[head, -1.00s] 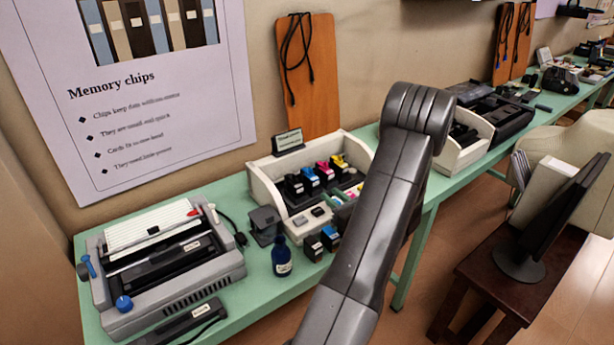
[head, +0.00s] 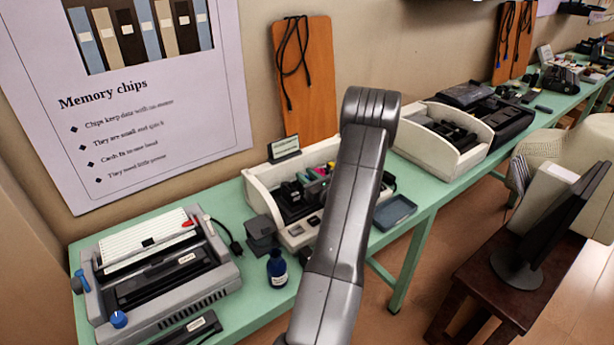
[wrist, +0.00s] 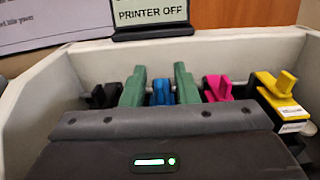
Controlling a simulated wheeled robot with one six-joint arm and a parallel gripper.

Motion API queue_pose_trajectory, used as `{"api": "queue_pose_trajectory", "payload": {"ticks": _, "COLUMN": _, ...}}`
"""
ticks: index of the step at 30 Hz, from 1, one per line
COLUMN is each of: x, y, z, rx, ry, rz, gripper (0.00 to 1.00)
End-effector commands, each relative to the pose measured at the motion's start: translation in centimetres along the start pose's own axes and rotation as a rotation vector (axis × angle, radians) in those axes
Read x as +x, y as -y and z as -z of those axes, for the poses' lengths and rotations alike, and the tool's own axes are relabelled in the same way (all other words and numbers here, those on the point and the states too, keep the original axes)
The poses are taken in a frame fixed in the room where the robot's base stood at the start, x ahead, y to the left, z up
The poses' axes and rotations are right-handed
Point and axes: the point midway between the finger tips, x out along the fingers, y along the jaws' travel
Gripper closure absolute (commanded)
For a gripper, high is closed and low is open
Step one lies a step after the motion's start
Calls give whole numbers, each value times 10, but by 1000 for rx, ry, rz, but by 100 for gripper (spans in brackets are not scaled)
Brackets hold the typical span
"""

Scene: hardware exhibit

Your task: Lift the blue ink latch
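The blue ink latch (wrist: 161,92) stands in the printer carriage between a black latch (wrist: 106,95) and a magenta latch (wrist: 222,88). A yellow latch (wrist: 279,88) is further right. My gripper (wrist: 160,78) is open, with one green finger on each side of the blue latch. Narrow gaps seem to show beside the latch; contact cannot be told. The dark gripper body hides the latch's lower part. In the head view my arm covers part of the white printer (head: 262,190), and the blue latch is hard to make out.
A "PRINTER OFF" sign (wrist: 150,14) stands behind the printer's rear wall. A blue ink bottle (head: 277,268) and a grey binding machine (head: 160,275) are to the left. An empty blue-grey tray (head: 395,213) lies to the right on the green table (head: 255,300).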

Motion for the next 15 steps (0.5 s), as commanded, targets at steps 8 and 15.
{"api": "queue_pose_trajectory", "payload": {"ticks": 8, "x": 0, "y": 0, "z": 0, "rx": 0, "ry": 0, "rz": 0, "gripper": 100}}
{"api": "queue_pose_trajectory", "payload": {"ticks": 15, "x": 0, "y": 0, "z": -1, "rx": 0, "ry": -7, "rz": 0, "gripper": 100}}
